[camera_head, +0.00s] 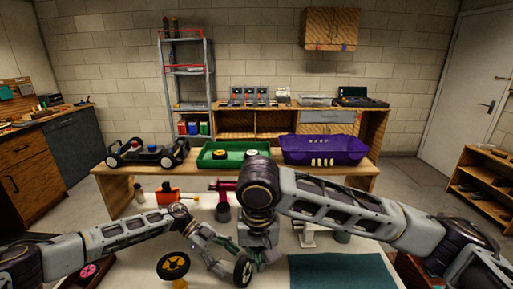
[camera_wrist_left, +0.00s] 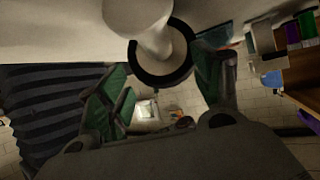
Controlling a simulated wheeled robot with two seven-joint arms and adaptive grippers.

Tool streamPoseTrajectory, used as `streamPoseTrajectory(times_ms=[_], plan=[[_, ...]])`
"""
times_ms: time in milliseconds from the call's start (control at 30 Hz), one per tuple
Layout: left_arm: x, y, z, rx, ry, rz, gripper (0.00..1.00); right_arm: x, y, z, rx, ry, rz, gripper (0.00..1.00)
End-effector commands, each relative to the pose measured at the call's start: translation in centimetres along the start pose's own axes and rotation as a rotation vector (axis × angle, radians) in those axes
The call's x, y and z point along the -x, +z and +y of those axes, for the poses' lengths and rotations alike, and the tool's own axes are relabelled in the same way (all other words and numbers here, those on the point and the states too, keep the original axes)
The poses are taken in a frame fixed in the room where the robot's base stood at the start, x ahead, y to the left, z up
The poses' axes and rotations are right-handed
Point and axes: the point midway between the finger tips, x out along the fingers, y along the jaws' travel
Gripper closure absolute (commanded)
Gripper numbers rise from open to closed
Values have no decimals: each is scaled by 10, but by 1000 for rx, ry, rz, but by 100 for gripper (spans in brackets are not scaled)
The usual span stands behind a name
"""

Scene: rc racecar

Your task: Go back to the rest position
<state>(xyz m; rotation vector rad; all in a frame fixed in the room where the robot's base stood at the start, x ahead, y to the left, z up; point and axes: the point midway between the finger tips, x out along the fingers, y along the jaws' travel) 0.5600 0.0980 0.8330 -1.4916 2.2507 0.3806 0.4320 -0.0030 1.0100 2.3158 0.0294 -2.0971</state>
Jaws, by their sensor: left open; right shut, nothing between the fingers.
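My left gripper (camera_head: 222,254) is low over the white table in the head view, its fingers apart. A black-tyred wheel (camera_head: 243,270) is at its fingertips. In the left wrist view, the open left gripper (camera_wrist_left: 168,85) has green pads on either side of a black ring (camera_wrist_left: 150,76), with a pale rounded shape in front of it; I see no firm hold on it. My right arm (camera_head: 350,205) crosses from the right and bends down at a dark joint (camera_head: 258,183). Its gripper's fingers are hidden behind the arm.
A wheel with a yellow hub (camera_head: 173,266) and a teal mat (camera_head: 340,272) are on the near table. An orange item (camera_head: 167,196) and a magenta tool (camera_head: 222,187) stand behind. A car chassis (camera_head: 147,153), green tray (camera_head: 204,160) and purple crate (camera_head: 323,150) are beyond.

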Motion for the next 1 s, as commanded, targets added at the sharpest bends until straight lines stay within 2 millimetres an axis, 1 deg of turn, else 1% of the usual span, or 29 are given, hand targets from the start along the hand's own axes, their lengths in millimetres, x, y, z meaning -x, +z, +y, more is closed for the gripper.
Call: streamPoseTrajectory(times_ms=[100, 200, 667, 867, 1000], plan=[[8, 0, 0, 0, -1, 0, 34, 0, 0, 0, 0, 0, 0, 100], [11, 0, 0, 0, 0, 0, 34, 0, 0, 0, 0, 0, 0, 100], [12, -1, 0, 0, 0, 0, 34, 2, 0, 0, 0, 0, 0, 100], [16, -9, 0, 0, 0, 0, 34, 10, -1, 0, 0, 0, 0, 100], [21, -18, 0, 0, 0, 0, 34, 20, -2, 0, 0, 0, 0, 100]])
